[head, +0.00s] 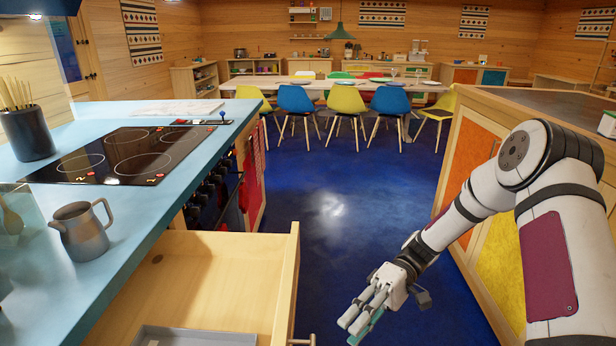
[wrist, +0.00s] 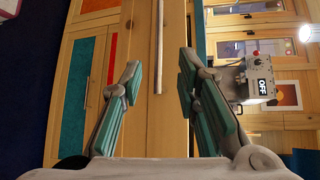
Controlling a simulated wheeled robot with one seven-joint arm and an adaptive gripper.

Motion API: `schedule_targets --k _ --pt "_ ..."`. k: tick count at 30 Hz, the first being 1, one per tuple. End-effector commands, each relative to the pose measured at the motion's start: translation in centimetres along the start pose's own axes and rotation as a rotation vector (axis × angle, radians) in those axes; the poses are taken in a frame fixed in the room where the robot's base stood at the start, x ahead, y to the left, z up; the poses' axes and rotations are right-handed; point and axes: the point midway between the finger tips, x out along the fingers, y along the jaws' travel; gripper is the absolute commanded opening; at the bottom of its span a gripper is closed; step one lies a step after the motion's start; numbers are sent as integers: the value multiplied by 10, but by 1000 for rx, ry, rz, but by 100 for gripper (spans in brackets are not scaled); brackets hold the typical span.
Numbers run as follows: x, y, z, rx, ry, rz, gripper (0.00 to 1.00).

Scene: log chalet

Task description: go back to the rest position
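My gripper (head: 362,322) hangs at the end of my white arm, right of centre near the bottom of the head view, over the blue floor. It is to the right of the open wooden drawer (head: 222,272) and apart from it. In the wrist view, the two green-padded fingers of my gripper (wrist: 158,70) stand wide apart with nothing between them. The gripper is open and empty.
The drawer holds a grey tray (head: 190,337). A blue counter (head: 150,225) on the left carries a hob (head: 120,155), a grey jug (head: 82,232) and a utensil pot (head: 27,133). Right cabinets (head: 487,205) stand behind my arm. The blue floor (head: 340,200) between is clear towards chairs.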

Motion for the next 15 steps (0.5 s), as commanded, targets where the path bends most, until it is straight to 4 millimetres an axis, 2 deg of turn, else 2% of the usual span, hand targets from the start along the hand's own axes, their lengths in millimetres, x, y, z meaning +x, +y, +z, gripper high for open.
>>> schedule_targets --k 1,15 --pt "-1 -10 4 11 -7 36 30" --pt "-7 -90 54 176 -4 459 30"
